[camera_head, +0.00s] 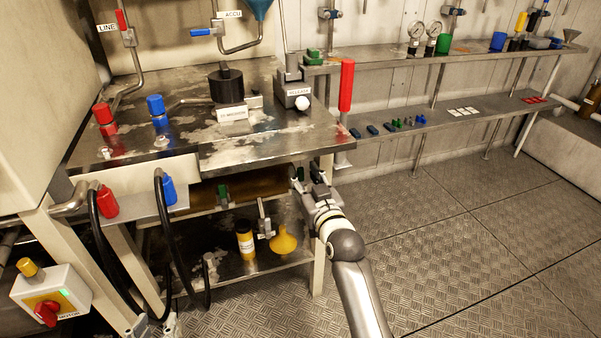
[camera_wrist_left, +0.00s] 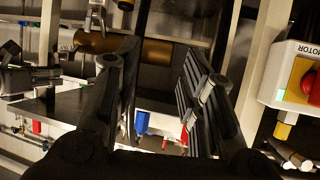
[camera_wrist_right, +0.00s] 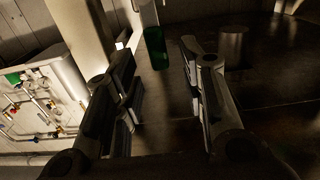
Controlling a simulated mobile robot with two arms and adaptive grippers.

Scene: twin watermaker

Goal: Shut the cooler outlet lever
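A brass cooler cylinder (camera_head: 255,187) lies under the bench top, with one green lever (camera_head: 222,192) at its left part and another small green handle (camera_head: 300,173) at its right end. No label shows which is the outlet lever. My right gripper (camera_head: 308,180) is at the cylinder's right end, close to that handle. In the right wrist view my right gripper (camera_wrist_right: 158,78) is open and empty, with an upright green handle (camera_wrist_right: 155,47) ahead between its fingertips, apart from them. My left gripper (camera_wrist_left: 160,85) is open and empty; the brass cylinder (camera_wrist_left: 150,50) shows beyond it.
A bench leg (camera_head: 319,245) stands beside my right gripper. Black hoses (camera_head: 105,245) hang at the left by the motor switch box (camera_head: 50,300). A yellow bottle (camera_head: 244,240) and yellow funnel (camera_head: 284,241) are on the lower shelf. The floor (camera_head: 450,240) to the right is clear.

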